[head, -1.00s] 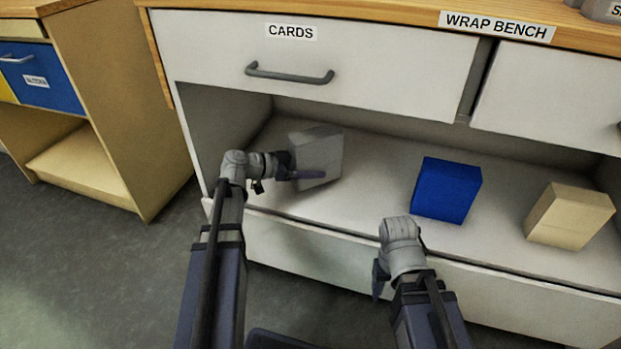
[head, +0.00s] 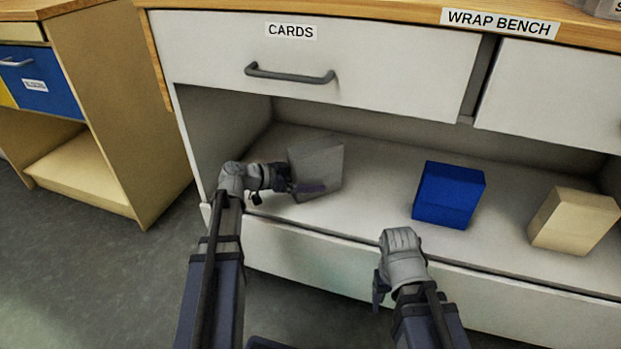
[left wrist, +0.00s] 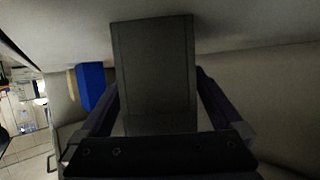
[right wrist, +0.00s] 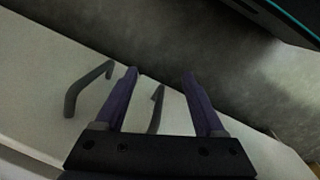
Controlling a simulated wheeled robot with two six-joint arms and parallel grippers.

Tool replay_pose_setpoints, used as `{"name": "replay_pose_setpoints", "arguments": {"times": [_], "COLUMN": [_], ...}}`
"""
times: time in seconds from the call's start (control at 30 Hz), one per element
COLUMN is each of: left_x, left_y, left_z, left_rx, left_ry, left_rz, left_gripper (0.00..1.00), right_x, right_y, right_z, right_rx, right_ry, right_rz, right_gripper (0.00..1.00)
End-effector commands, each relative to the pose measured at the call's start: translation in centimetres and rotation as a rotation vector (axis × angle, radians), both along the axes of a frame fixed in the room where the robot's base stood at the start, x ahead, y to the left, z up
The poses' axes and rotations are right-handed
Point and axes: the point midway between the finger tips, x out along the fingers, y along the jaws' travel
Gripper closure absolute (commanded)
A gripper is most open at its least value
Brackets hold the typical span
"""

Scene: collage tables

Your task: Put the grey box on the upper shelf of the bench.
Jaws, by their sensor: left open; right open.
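The grey box (head: 318,165) stands on the open shelf (head: 370,190) of the wrap bench, below the CARDS drawer and towards the left end. My left gripper (head: 305,187) reaches in from the left with its fingers around the box, low on it. In the left wrist view the box (left wrist: 155,70) stands between the two open fingers. Whether either finger touches it is hard to tell. My right gripper (head: 379,286) is open and empty in front of the bench; its spread fingers (right wrist: 160,85) show in the right wrist view.
A blue box (head: 449,194) and a beige box (head: 573,220) stand on the same shelf to the right. The CARDS drawer (head: 225,60) is shut above, with a grey handle (head: 290,74). A lower drawer front (head: 300,255) lies beneath. Another wooden unit (head: 125,130) stands left.

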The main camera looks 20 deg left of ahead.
Motion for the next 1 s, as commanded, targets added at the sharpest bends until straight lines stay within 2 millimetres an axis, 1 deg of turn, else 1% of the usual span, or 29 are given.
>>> {"name": "replay_pose_setpoints", "arguments": {"times": [0.03, 0.2, 0.4, 0.5, 0.7, 1.0], "left_x": [-0.5, -2.6, -5.1, -6.0, -7.1, -7.2], "left_y": [0.5, 2.7, 5.4, 6.4, 7.5, 7.7], "left_z": [0.5, 2.0, 3.4, 3.9, 4.4, 4.4], "left_rx": [0.0, 0.0, 0.0, 0.0, 0.0, 0.0], "left_ry": [0.0, 0.0, 0.0, 0.0, 0.0, 0.0], "left_rz": [0.003, 0.004, 0.004, 0.003, 0.001, 0.0], "left_gripper": [0.0, 0.0, 0.0, 0.0, 0.0, 0.0], "right_x": [0.0, 0.0, 0.0, 0.0, 0.0, 0.0], "right_y": [0.0, 0.0, 0.0, 0.0, 0.0, 0.0], "right_z": [0.5, 2.0, 3.4, 3.9, 4.4, 4.4], "right_rx": [0.0, 0.0, 0.0, 0.0, 0.0, 0.0], "right_ry": [0.0, 0.0, 0.0, 0.0, 0.0, 0.0], "right_rz": [0.0, 0.0, 0.0, 0.0, 0.0, 0.0], "right_gripper": [0.29, 0.29, 0.29, 0.29, 0.29, 0.29]}}
